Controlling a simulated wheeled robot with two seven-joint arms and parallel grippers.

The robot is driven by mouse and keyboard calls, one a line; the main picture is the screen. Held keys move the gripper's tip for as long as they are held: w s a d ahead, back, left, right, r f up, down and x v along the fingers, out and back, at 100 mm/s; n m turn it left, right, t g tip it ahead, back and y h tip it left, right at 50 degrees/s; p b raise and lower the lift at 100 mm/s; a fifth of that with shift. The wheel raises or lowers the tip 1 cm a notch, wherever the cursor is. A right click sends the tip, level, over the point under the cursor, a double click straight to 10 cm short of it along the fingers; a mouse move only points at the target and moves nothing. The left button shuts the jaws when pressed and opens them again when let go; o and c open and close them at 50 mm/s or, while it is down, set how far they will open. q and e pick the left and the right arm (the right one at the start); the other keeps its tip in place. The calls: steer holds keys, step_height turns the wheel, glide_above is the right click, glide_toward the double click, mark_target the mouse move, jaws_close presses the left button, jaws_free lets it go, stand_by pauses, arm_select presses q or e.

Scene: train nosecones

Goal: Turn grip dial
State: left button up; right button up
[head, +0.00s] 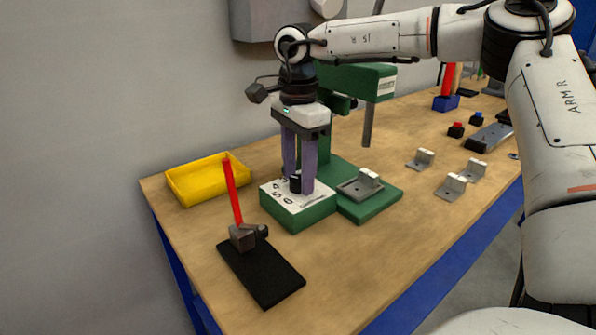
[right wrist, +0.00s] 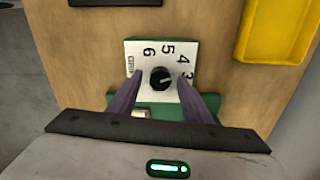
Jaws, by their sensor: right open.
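The grip dial is a small black knob (right wrist: 161,79) on a white numbered plate (right wrist: 146,53), which tops a green box (head: 300,212) on the bench. The numbers 3, 4, 5 and 6 show on the plate in the right wrist view. My right gripper (head: 301,188) points straight down over the plate. Its two purple fingers (right wrist: 160,98) are open, one on each side of the knob, with gaps between them and it in the right wrist view. In the head view the fingers partly hide the knob (head: 295,183). My left gripper is not in view.
A green press (head: 330,130) stands right behind the dial, with a metal bracket (head: 368,180) on its base. A yellow tray (head: 207,178) is at the left. A hammer with a red handle (head: 233,190) stands on a black mat (head: 260,272). Several brackets lie at right.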

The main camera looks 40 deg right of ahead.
mark_target(298, 178)
steer(key=c, duration=1.1)
steer(key=shift+o, duration=0.2)
steer(key=m, duration=0.4)
steer(key=shift+b, duration=0.4)
steer(key=o, duration=1.1)
steer(key=shift+c, duration=0.2)
steer(key=shift+r, duration=0.15)
step_height(298, 178, up, 10)
steer(key=p, duration=0.1)
